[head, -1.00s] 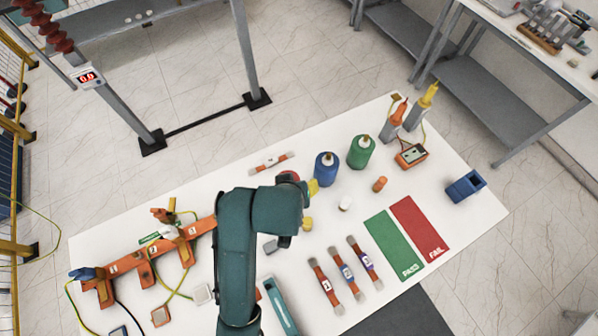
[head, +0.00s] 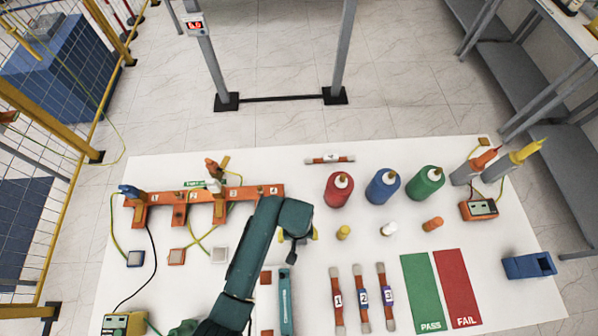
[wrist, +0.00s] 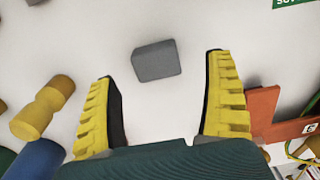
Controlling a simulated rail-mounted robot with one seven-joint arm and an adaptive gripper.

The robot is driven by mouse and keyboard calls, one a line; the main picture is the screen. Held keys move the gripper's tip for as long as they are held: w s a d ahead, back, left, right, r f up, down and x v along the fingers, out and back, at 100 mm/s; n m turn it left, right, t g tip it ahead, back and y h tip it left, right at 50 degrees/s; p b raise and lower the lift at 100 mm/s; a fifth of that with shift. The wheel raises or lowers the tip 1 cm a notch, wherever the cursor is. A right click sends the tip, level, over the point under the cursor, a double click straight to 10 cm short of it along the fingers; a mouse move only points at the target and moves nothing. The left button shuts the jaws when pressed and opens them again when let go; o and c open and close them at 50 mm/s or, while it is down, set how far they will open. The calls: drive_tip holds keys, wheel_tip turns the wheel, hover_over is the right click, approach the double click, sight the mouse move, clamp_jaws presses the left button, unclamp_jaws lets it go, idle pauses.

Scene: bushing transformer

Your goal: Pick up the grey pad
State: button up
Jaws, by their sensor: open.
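The grey pad (wrist: 156,60) is a small dark grey block lying on the white table. In the wrist view it sits between my two yellow fingers, near the level of their tips, with clear gaps on both sides. My gripper (wrist: 161,66) is open and empty above it. In the head view my gripper (head: 298,238) is over the table between the orange rack and the bottles. The arm and gripper seem to hide the grey pad there.
An orange numbered rack (head: 205,197) stands to the left, with cables. Red (head: 339,190), blue (head: 383,187) and green (head: 425,183) bottles stand to the right, with a yellow cylinder (head: 343,232) in front. A teal tool (head: 286,300) lies near the front edge.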

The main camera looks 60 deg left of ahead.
wheel_tip(320, 180, down, 3)
drive_tip(key=shift+w+d+f, duration=0.1)
drive_tip(key=shift+d+f, duration=0.05)
drive_tip(key=c, duration=1.1)
drive_tip(key=shift+o, duration=0.2)
wheel_tip(320, 180, up, 10)
drive_tip(key=shift+r, duration=0.1)
